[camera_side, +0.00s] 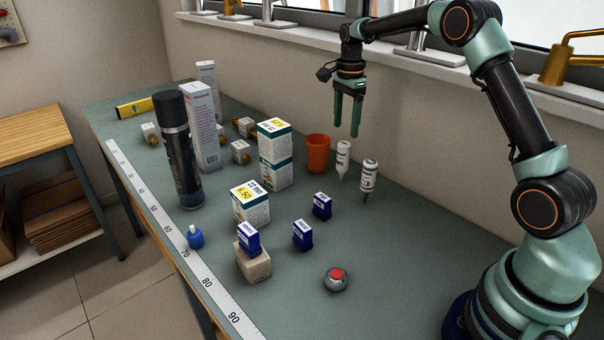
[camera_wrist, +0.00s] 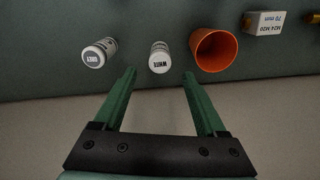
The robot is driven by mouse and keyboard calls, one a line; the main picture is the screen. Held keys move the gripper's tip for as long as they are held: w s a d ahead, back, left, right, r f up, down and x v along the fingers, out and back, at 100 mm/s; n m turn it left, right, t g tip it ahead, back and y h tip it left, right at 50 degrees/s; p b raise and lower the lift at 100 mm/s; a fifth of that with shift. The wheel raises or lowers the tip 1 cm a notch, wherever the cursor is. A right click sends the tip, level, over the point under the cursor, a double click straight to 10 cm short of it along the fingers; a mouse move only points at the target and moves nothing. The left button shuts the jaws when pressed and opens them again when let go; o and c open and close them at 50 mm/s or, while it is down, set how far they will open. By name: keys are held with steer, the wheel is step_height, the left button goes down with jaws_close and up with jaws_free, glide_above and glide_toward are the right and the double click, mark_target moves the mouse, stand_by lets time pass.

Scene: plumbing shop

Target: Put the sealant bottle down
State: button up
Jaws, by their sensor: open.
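Two white sealant bottles stand near the back wall, each with its narrow nozzle end down and a round labelled end up. One (camera_side: 343,155) has a pale nozzle, and its top reads WHITE in the wrist view (camera_wrist: 159,58). The other (camera_side: 368,176) has a dark nozzle, and its top reads GREY in the wrist view (camera_wrist: 98,53). My gripper (camera_side: 346,127) is open and empty, fingers pointing down, above the bottles. In the wrist view its fingertips (camera_wrist: 159,74) flank the WHITE bottle's line, with GREY left of them. I see no contact.
An orange cup (camera_side: 318,153) stands beside the WHITE bottle. Stacked white boxes (camera_side: 275,157), a dark spray can (camera_side: 178,150) and small blue boxes (camera_side: 321,206) crowd the bench left and front. A red-topped button (camera_side: 336,278) is at front. The bench right of the bottles is clear.

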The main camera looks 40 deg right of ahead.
steer(key=shift+r, duration=0.9)
steer(key=shift+a+r, duration=0.15)
steer(key=shift+r, duration=0.2)
steer(key=s+a+r+n+t, duration=0.3)
steer(key=s+a+r+n, duration=0.6)
steer(key=s+a+n, duration=0.1)
steer(key=s+a+f+n+t, duration=0.1)
steer(key=s+a+n, duration=0.1)
steer(key=s+n, duration=0.3)
steer(key=s+a+f+n+t, duration=0.1)
steer(key=s+a+n, duration=0.2)
steer(key=s+n, duration=0.2)
steer(key=shift+s+a+f+t, duration=0.25)
steer(key=shift+s+a+t, duration=0.1)
steer(key=shift+s, duration=0.55)
